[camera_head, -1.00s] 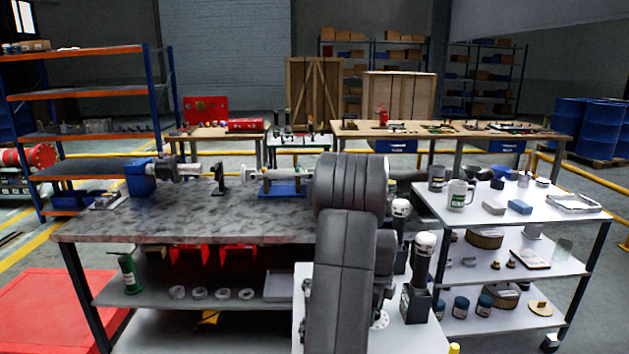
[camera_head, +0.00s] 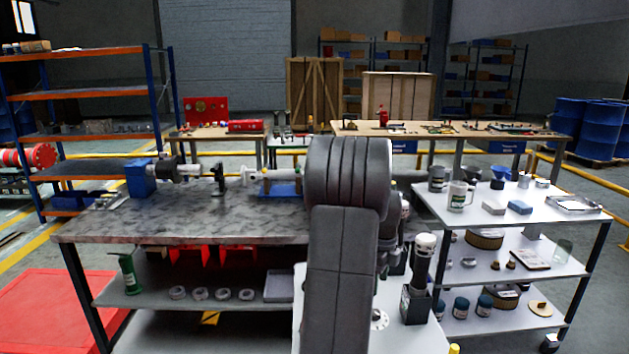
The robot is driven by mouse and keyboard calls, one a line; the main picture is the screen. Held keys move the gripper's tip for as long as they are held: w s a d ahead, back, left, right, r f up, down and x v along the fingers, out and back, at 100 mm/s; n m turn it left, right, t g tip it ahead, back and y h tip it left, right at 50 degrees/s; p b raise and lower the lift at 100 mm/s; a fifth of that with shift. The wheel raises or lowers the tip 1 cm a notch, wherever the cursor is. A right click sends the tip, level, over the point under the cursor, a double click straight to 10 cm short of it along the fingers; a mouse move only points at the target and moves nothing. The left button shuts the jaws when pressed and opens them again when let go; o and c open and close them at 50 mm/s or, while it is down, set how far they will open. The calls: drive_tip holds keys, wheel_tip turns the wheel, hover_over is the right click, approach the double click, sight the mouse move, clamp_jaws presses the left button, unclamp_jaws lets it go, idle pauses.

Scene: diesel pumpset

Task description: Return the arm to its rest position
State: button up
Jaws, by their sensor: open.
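My grey arm (camera_head: 343,250) stands upright in the middle of the head view, with its bulky rounded elbow (camera_head: 347,172) at the top. It rises in front of the right end of the marbled workbench (camera_head: 160,215). Darker parts of my arm show at its right side. My gripper cannot be made out; it seems hidden behind the arm links. No held object shows.
A white three-shelf cart (camera_head: 540,215) with mugs, blocks and jars stands close on the right. A dark holder with a white-topped cylinder (camera_head: 424,260) stands just right of my arm. A blue vise-like machine (camera_head: 140,178) sits at the bench's left end.

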wheel_tip(320, 180, down, 11)
drive_tip(key=shift+r, duration=0.1)
drive_tip(key=n, duration=0.5)
drive_tip(key=shift+r, duration=0.1)
drive_tip(key=n, duration=0.5)
drive_tip(key=shift+n, duration=0.3)
drive_tip(key=n, duration=0.6)
drive_tip(key=shift+n+p, duration=0.55)
drive_tip(key=shift+n, duration=2.05)
drive_tip(key=shift+r, duration=0.1)
